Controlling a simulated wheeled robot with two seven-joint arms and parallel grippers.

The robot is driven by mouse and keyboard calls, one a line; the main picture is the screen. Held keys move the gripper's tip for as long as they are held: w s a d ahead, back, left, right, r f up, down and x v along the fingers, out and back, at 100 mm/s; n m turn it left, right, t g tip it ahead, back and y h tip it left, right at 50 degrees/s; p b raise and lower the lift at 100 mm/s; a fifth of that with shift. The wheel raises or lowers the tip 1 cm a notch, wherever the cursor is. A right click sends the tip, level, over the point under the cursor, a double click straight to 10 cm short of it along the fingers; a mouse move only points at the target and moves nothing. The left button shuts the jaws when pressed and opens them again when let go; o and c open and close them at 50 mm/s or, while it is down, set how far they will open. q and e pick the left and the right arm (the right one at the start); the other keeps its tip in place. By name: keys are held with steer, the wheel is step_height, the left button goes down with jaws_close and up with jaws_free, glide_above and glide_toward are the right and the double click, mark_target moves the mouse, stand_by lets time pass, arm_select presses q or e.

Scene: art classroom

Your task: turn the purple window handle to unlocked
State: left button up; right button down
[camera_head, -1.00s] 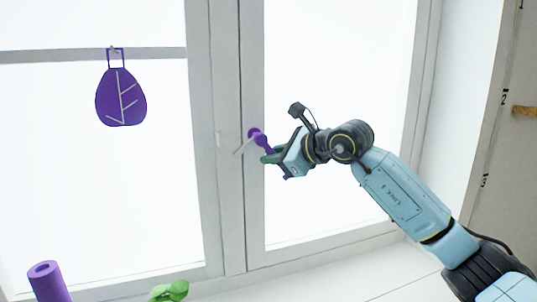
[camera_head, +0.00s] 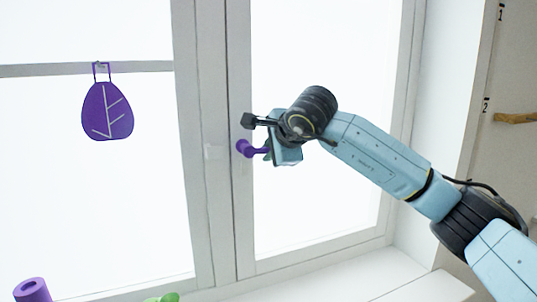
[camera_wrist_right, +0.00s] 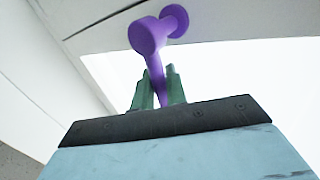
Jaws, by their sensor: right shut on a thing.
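The purple window handle (camera_head: 247,148) is on the frame of the right window pane, in the middle of the head view. Its lever points to the right and lies about level, with its far end hidden by my right gripper (camera_head: 268,153). In the right wrist view the handle's pivot and lever (camera_wrist_right: 150,40) show above the green fingers. My right gripper (camera_wrist_right: 160,88) is shut on the lever, with one finger on each side of it. My left gripper is not in view.
A purple leaf-shaped ornament (camera_head: 107,110) hangs on the left pane's bar. A purple roll (camera_head: 32,290) and a green thing (camera_head: 162,298) are at the bottom edge. The white sill (camera_head: 340,275) is clear below my arm. A wall (camera_head: 505,160) stands at the right.

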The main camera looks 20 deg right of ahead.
steer(key=shift+r+h, duration=0.25)
steer(key=shift+h, duration=0.15)
stand_by(0.3)
steer(key=c, duration=1.5)
jaws_free()
steer(key=b+v, duration=0.2)
steer(key=v, duration=1.1)
steer(key=shift+s+r+b, duration=0.1)
steer(key=shift+s+b, duration=0.1)
steer(key=shift+b, duration=0.2)
steer(key=shift+a+n, duration=0.1)
steer(key=shift+n, duration=0.2)
